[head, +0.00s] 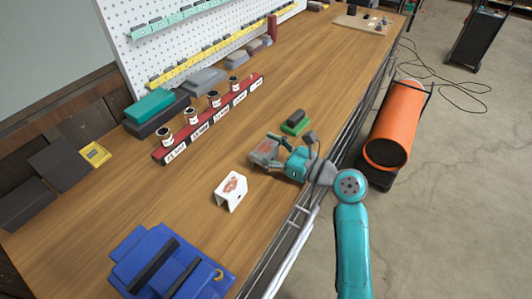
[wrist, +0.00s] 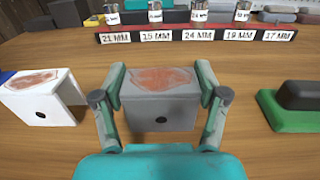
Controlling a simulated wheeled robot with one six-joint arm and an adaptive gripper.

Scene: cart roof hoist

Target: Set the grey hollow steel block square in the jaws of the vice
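The grey hollow steel block (head: 264,150) with a reddish patch on top is at my gripper, over the middle of the bench. In the wrist view the block (wrist: 158,100) sits between my two fingers (wrist: 160,85), which press against its left and right sides. A dark round hole shows in its near face. I cannot tell whether its underside touches the bench. The blue vice (head: 133,246) is at the near left end of the bench in the head view, with two dark parallel jaws and a gap between them.
A white block (head: 230,191) with a similar red patch stands between my gripper and the vice. A green block with a dark top (head: 296,122) lies just beyond my gripper. A red rack (head: 207,122) of labelled jars stands further back. Bare wood surrounds the vice's back side.

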